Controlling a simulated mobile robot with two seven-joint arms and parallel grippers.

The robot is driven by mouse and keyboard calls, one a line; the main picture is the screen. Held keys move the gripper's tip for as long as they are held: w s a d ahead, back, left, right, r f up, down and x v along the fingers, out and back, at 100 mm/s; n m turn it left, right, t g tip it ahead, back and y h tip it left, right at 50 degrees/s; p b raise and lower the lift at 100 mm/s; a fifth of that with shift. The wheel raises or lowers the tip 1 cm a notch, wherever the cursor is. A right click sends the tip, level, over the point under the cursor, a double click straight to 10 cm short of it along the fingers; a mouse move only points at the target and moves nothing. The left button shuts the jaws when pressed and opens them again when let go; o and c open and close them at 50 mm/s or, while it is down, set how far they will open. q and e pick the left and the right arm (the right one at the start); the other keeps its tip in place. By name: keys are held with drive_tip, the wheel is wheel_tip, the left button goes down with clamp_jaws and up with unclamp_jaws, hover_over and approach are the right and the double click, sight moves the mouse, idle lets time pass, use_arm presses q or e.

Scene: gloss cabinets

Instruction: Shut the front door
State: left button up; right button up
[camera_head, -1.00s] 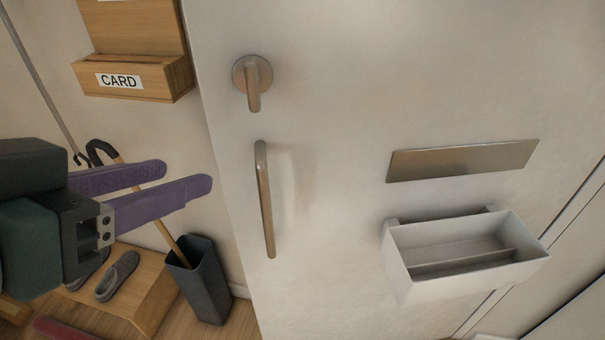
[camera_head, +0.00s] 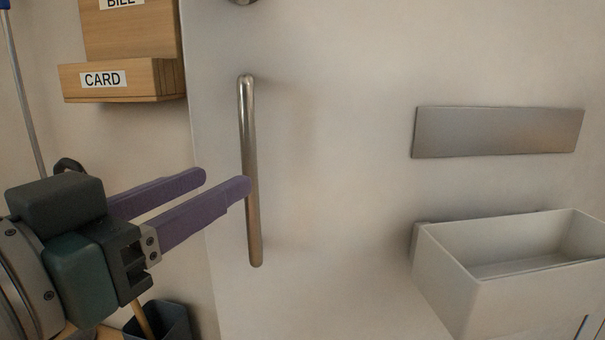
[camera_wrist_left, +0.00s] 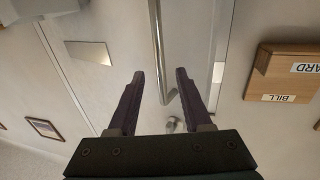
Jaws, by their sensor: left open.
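The white front door (camera_head: 330,215) fills most of the head view, its free edge at the left. An upright metal bar handle (camera_head: 252,225) is near that edge. My left gripper (camera_head: 226,181) comes in from the left at the handle, open, its purple fingers pointing right. One fingertip overlaps the bar in the head view. In the left wrist view the bar handle (camera_wrist_left: 157,40) appears between the open fingers of the left gripper (camera_wrist_left: 160,74); contact cannot be told. A turning lever (camera_wrist_left: 172,125) shows beyond them. My right gripper is out of view.
A wooden holder labelled CARD (camera_head: 140,82) hangs on the wall left of the door. A dark umbrella stand (camera_head: 172,322) is below my gripper. A metal plate (camera_head: 497,132) and a white open box (camera_head: 475,290) are on the door's right part.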

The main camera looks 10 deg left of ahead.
sight(245, 169)
use_arm(q)
drive_tip(key=x, duration=0.7)
drive_tip(key=shift+b, duration=0.4)
drive_tip(key=shift+c, duration=0.3)
clamp_jaws()
idle(0.6)
